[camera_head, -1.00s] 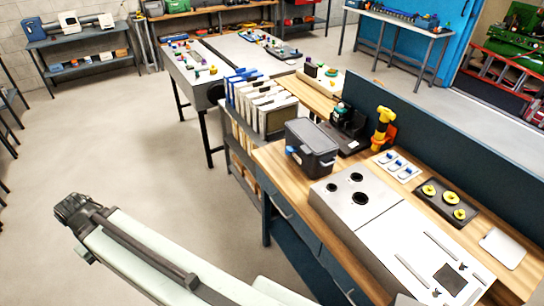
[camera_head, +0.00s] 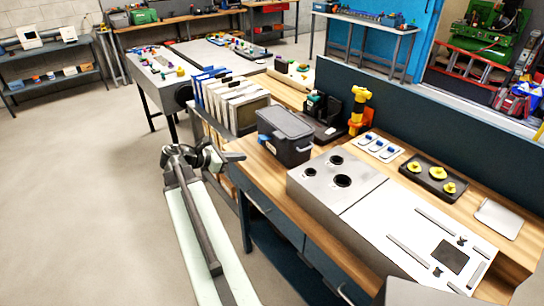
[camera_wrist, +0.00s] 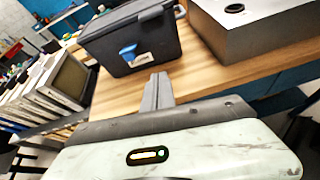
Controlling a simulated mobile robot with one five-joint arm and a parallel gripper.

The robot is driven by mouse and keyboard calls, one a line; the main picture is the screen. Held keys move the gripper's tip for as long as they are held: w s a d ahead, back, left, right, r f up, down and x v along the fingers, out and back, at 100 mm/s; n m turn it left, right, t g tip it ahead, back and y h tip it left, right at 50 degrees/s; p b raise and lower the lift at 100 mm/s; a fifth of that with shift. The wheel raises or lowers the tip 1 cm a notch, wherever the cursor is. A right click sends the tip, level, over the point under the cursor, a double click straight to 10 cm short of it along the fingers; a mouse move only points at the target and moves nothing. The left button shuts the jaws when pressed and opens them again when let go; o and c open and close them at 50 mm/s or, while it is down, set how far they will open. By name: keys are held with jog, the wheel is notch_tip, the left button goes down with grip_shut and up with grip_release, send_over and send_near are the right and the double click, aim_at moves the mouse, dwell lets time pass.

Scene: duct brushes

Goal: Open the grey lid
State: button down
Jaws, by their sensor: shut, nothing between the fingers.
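The grey lid (camera_head: 287,122) sits closed on a dark grey box (camera_head: 290,152) on the wooden bench. In the wrist view the lid (camera_wrist: 128,18) is at the top, partly cut off. A blue latch (camera_wrist: 128,53) shows on the box's front wall beside a white label. My gripper (camera_head: 236,157) is to the left of the box in the head view, apart from it. In the wrist view my gripper's fingers (camera_wrist: 158,88) are together and empty, pointing up toward the bench just below the box front.
A steel block with round holes (camera_head: 335,178) stands right of the box. A rack of upright white panels (camera_head: 230,103) is behind and left. A yellow-handled tool (camera_head: 358,108) stands behind the box. Open floor lies to the left.

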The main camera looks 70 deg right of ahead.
jog(key=shift+n+g, duration=0.4)
jog(key=shift+g, duration=0.2)
jog(key=b+x, duration=0.1)
jog(key=x, duration=0.3)
jog(key=r+b+x, duration=0.1)
jog(key=x, duration=0.3)
jog(key=s+r+b+x, duration=0.1)
jog(key=x, duration=0.3)
jog(key=shift+s+d, duration=0.2)
jog(key=r+p, duration=0.3)
jog(key=shift+s+d+r, duration=0.25)
jog(key=shift+r, duration=0.1)
jog(key=shift+r+p, duration=0.25)
jog(key=shift+p, duration=0.15)
